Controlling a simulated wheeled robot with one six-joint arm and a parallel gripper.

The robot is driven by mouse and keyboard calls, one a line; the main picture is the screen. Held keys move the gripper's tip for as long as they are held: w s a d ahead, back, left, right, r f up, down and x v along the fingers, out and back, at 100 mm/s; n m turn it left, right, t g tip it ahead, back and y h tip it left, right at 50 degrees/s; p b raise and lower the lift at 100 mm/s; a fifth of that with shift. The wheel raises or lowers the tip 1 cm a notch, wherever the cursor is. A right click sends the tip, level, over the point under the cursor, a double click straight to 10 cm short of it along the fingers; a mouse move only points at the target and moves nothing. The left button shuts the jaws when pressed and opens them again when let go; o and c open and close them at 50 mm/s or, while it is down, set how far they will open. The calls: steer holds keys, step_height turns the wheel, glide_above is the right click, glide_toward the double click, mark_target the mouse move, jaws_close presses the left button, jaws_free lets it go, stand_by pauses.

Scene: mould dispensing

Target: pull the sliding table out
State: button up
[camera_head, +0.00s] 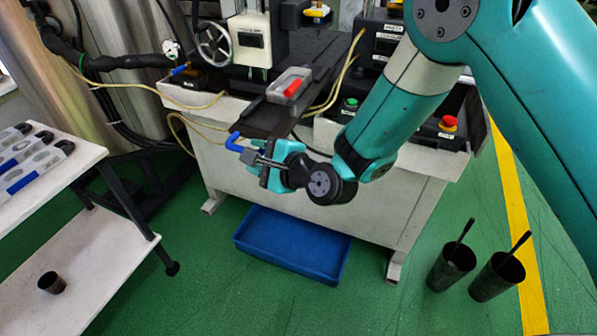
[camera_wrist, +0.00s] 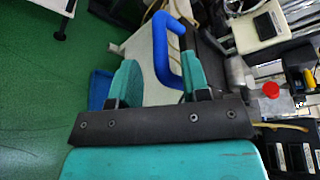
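The sliding table (camera_head: 268,120) is a dark flat plate whose front end reaches the front edge of the white machine bench. A blue handle (camera_head: 236,143) sits at its front end. My gripper (camera_head: 260,163) is at the handle, in front of the bench. In the wrist view the two teal fingers of my gripper (camera_wrist: 160,82) are apart, and the blue handle (camera_wrist: 162,55) shows as a loop between them, nearer the right finger. I cannot tell whether the handle touches a finger. A grey mould (camera_head: 289,85) with a red part lies on the table.
A blue bin (camera_head: 292,245) stands on the green floor below. Two dark cups (camera_head: 450,268) with sticks stand at the right. A white shelf (camera_head: 95,160) is at the left. Green and red buttons (camera_head: 448,124) sit on the bench. Floor before the bench is partly clear.

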steer(key=b+v, duration=0.7)
steer(key=v, duration=0.7)
steer(key=s+d+r+n+g+p, duration=0.1)
steer(key=s+r+n+g+p, duration=0.45)
steer(key=n, duration=0.75)
steer(key=s+d+r+n+g+h+p, duration=0.1)
steer(key=s+d+r+n+g+h, duration=0.1)
steer(key=s+d+r+n+h, duration=0.1)
steer(key=s+d+r+n+g+h+p, duration=0.1)
steer(key=s+d+n+h, duration=0.4)
steer(key=d, duration=0.5)
step_height(320, 180, up, 3)
steer(key=shift+s+f+g, duration=0.1)
steer(key=shift+s+g, duration=0.35)
steer(key=shift+s, duration=0.7)
